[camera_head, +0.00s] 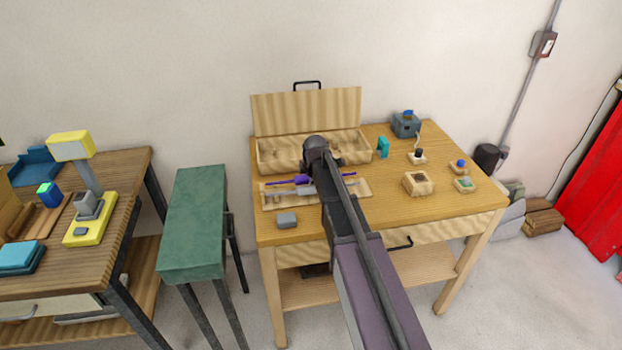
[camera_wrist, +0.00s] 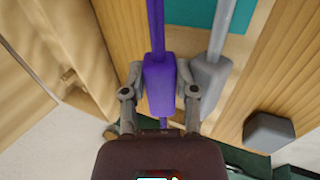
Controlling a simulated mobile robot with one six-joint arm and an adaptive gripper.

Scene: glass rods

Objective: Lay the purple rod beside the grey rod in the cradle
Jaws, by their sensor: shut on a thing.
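The purple rod, with its thick purple grip block (camera_wrist: 158,85), is between the fingers of my gripper (camera_wrist: 160,92), which is shut on that block. In the head view the purple rod (camera_head: 279,182) runs left to right, just behind the grey rod (camera_head: 283,192) and nearly parallel to it. The grey rod and its grey block (camera_wrist: 208,78) are close to the right of the purple one in the wrist view. The grey rod lies at the shallow wooden cradle (camera_head: 268,205). Whether the purple rod touches the cradle or hangs just above it, I cannot tell. My arm hides the middle.
An open wooden box (camera_head: 270,150) with a raised lid stands right behind the cradle. A loose grey block (camera_head: 287,220) sits in front of it. Small wooden holders (camera_head: 418,184) and a grey device (camera_head: 405,125) stand on the right. The table's front middle is mostly clear.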

